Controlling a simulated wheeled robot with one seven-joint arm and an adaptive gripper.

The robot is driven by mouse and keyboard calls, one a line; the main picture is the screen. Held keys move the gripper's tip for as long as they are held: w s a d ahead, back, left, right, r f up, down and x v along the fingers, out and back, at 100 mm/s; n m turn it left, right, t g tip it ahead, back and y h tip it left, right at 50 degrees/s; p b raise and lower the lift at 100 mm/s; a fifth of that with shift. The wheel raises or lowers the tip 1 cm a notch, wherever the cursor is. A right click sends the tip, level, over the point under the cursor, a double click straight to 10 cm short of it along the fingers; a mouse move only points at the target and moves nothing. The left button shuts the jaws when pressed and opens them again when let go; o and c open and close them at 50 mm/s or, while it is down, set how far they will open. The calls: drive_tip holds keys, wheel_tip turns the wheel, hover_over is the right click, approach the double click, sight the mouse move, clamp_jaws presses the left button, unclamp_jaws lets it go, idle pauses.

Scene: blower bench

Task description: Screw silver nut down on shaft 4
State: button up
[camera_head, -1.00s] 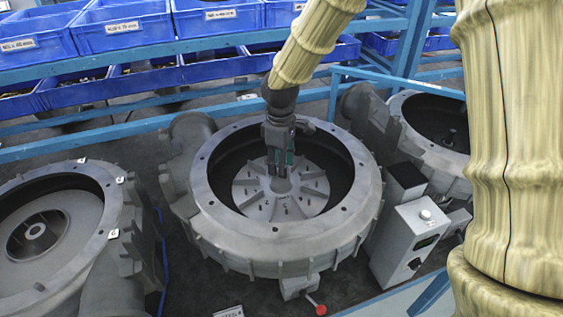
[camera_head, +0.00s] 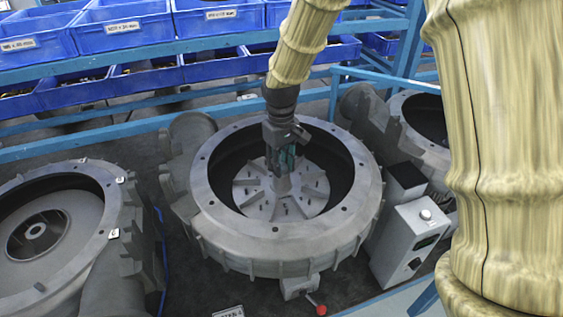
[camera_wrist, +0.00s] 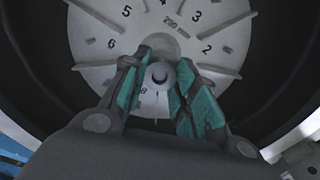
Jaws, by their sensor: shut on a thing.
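My gripper (camera_head: 281,182) reaches down into the open round housing (camera_head: 275,230) in the middle of the head view. Its green-padded fingers (camera_wrist: 159,72) are shut on the silver nut (camera_wrist: 158,84), a small pale round piece with a dark centre in the wrist view. The shaft is mostly hidden, and I cannot tell how far down the nut sits. In the head view the fingers hide the nut.
Another housing with an impeller (camera_head: 50,225) stands at left, and a third (camera_head: 415,120) at right. A grey control box (camera_head: 412,235) stands close to the middle housing's right. A red-knobbed lever (camera_head: 320,310) is in front. Blue bins (camera_head: 125,30) line the rack behind.

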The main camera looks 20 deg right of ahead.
drive_tip(key=m, duration=0.9)
drive_tip(key=shift+m, duration=0.4)
drive_tip(key=m, duration=0.8)
drive_tip(key=shift+m, duration=0.3)
drive_tip(key=o, duration=0.8)
